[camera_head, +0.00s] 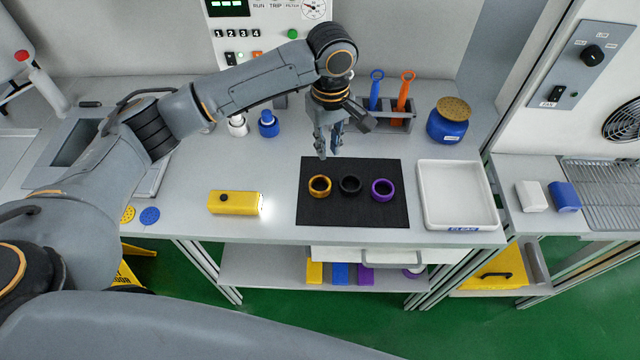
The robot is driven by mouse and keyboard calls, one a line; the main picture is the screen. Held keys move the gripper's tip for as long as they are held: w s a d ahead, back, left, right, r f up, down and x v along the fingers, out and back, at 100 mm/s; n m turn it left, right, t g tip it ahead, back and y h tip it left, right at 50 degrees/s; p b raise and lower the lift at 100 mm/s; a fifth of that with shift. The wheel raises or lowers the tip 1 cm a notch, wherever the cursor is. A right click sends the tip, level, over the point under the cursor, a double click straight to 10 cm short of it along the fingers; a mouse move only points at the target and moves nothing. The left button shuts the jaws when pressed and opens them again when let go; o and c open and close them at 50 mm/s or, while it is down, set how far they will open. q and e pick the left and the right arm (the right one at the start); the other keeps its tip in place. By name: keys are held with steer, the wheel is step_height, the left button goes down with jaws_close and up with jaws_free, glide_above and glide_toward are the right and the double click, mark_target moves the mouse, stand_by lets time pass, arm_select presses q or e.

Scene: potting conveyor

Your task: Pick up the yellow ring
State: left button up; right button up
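The yellow ring (320,195) lies flat at the left of a row of three on a dark mat (352,216). A black ring (350,195) is in the middle and a purple ring (393,189) is at the right. My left gripper (328,152) points down above the bench, just behind the mat's back edge and apart from the yellow ring. Its fingers show a gap with nothing between them. My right gripper is not in view.
A yellow lamp (232,203) lies left of the mat. A white tray (458,223) stands to its right. Behind are a rack (388,122) with blue and orange tools and a blue jar (447,128). The bench between lamp and mat is clear.

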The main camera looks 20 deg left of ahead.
arm_select(q)
glide_above(329, 180)
step_height(329, 180, down, 6)
steer(key=shift+s+a+f+p, duration=0.1)
steer(key=shift+s+a+p, duration=0.05)
steer(key=shift+p, duration=0.2)
step_height(329, 180, down, 4)
steer(key=shift+f+p, duration=0.15)
steer(key=shift+p, duration=0.6)
steer(key=shift+f, duration=0.5)
jaws_close()
